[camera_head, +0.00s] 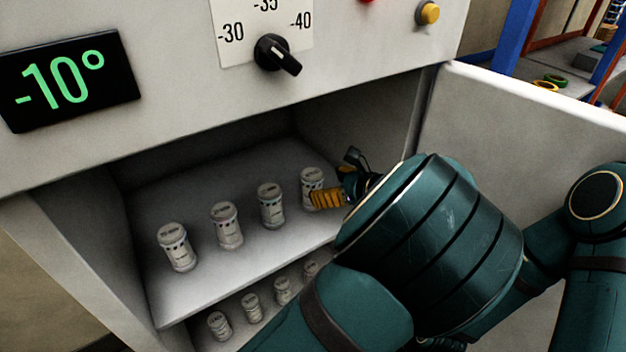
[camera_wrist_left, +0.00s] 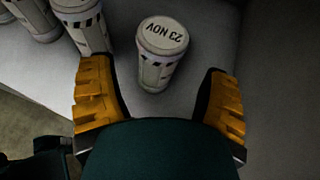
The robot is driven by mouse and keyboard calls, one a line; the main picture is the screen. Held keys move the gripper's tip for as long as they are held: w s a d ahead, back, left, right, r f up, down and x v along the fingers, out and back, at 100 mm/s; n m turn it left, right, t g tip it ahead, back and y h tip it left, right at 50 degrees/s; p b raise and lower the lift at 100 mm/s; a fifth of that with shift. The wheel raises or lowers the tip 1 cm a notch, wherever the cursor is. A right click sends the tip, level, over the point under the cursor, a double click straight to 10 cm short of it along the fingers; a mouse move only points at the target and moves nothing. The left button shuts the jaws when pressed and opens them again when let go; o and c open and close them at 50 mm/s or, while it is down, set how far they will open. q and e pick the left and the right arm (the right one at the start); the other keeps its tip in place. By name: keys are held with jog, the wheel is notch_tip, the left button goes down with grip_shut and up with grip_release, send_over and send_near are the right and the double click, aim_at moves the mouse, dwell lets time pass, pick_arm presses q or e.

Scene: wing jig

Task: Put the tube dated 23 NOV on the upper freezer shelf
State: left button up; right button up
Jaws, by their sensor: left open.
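The tube dated 23 NOV (camera_wrist_left: 160,58) stands upright in the left wrist view, its date readable on the white cap. It appears to be the rightmost tube (camera_head: 311,180) on the upper freezer shelf (camera_head: 220,275) in the head view. My left gripper (camera_head: 340,182) is open; in the left wrist view its yellow fingers (camera_wrist_left: 160,105) are on either side of the tube and a little short of it, with gaps on both sides. The left finger is close to a neighbouring tube (camera_wrist_left: 92,32). My right gripper is not in view.
Several similar tubes (camera_head: 227,226) stand in a row on the upper shelf. More tubes (camera_head: 252,307) stand on the lower shelf. The freezer door (camera_head: 530,115) is open at the right. The display (camera_head: 70,80) reads -10°, beside a black dial (camera_head: 277,54).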

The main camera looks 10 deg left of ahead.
pick_arm(q)
jog(key=v, duration=0.3)
jog(key=shift+s+d+r+p, duration=0.1)
jog(key=shift+s+d+p, duration=0.05)
jog(key=shift+d+p, duration=0.2)
